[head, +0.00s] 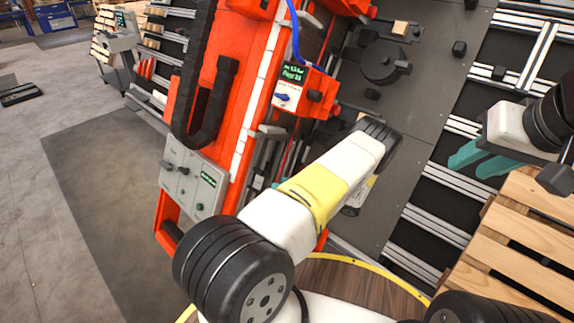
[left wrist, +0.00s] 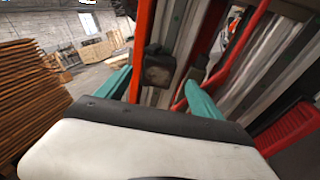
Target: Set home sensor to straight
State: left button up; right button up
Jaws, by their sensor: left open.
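In the left wrist view a dark block with a paler square face (left wrist: 158,68) sits on a grey rail beside a red post. It may be the home sensor; no label shows, and I cannot tell its exact angle. My left gripper (left wrist: 157,84) is open, its teal fingers either side of the block in the picture, with no clear contact. In the head view my white and yellow left forearm hides most of that gripper and the spot beneath it. My right gripper (head: 478,161) is at the right, its teal fingers apart and empty, above the rails.
The orange gantry beam (head: 220,85) carries a box with a blue knob and display (head: 300,92). A grey control panel (head: 192,184) is on its lower left. A wooden pallet (head: 520,235) lies at the right. The floor at the left is open.

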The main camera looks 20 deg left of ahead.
aim_at(267, 180)
pick_arm(q)
jog(key=shift+a, duration=3.15)
jog(key=shift+c, duration=0.5)
jog(key=c, duration=1.3)
jog(key=shift+s+d+r+m+t+h, duration=0.1)
jog(key=shift+s+d+m+t+h, duration=0.1)
jog(key=shift+m+t+h, duration=0.65)
jog(key=shift+s+d+r+m+t+h, duration=0.15)
jog(key=shift+m+t+h, duration=0.3)
jog(key=shift+m+t, duration=0.75)
jog(key=shift+n+t, duration=0.25)
jog(key=o, duration=1.4)
jog(key=shift+s, duration=0.1)
